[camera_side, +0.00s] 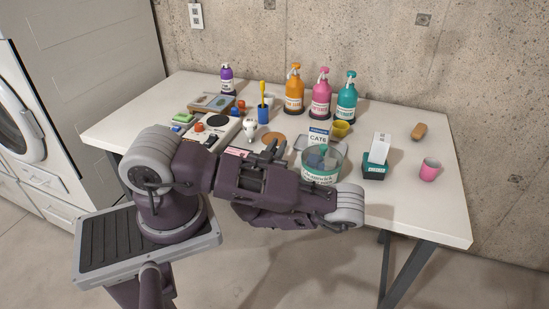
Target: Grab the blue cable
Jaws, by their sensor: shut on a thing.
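A card marked CAT6 (318,138) with a blue top stands just behind the tub. My gripper (270,152) seems to be the dark parts rising above my arm at the front edge, left of the tub. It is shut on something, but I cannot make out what. My arm hides part of the table front and the tub's lower edge.
Orange (294,90), pink (320,95) and teal (346,97) pump bottles stand at the back. A yellow cup (340,129), a dark green box (375,165) and a pink cup (429,170) stand to the right. The left side is cluttered; the far right is mostly clear.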

